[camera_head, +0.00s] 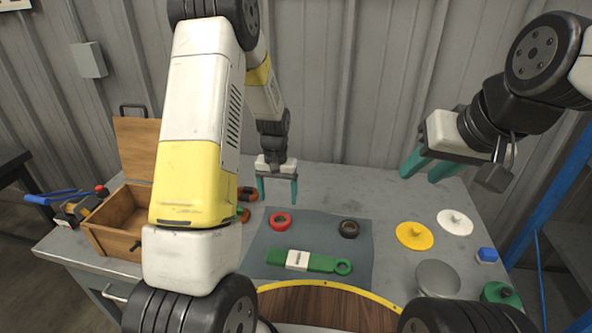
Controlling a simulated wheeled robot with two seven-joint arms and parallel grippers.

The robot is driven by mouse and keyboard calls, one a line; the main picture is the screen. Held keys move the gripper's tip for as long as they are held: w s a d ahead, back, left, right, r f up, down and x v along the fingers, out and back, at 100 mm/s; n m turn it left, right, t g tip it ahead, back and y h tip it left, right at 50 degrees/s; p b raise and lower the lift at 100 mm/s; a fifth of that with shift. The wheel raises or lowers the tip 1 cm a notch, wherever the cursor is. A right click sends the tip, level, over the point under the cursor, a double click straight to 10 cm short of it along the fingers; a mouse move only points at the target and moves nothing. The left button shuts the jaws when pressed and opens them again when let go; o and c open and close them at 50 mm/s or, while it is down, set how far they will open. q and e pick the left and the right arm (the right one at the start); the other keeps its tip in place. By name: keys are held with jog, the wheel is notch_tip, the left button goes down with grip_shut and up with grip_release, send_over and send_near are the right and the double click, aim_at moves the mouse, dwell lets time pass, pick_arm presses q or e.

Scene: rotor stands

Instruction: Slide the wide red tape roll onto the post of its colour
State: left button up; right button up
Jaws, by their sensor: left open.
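The red tape roll (280,221) lies flat on the dark grey mat, towards its back left. My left gripper (277,192) is open and empty, its teal fingers pointing down above and behind the red roll, apart from it. My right gripper (424,174) is raised over the back right of the table, its two teal fingers apart with nothing seen between them. A yellow disc (415,236) and a white disc (455,222), each with a short stub, lie at the right. I cannot make out a red post; my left arm hides part of the table.
The mat (318,226) also holds a dark brown roll (348,229) and a green tool (325,264). A grey disc (438,278), a green item (500,293) and a blue block (487,255) are at right. An open wooden box (118,222) stands left.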

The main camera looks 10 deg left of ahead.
aim_at(280, 218)
pick_arm(q)
jog(key=shift+w+d+f, duration=0.1)
jog(key=shift+w+f, duration=0.05)
jog(key=shift+f, duration=1.65)
jog(key=shift+w+a+f, duration=0.1)
jog(key=shift+w+f, duration=0.05)
jog(key=shift+f, duration=1.7)
jog(key=shift+w+d+f, duration=0.1)
jog(key=shift+w+f, duration=0.05)
jog(key=shift+f, duration=1.65)
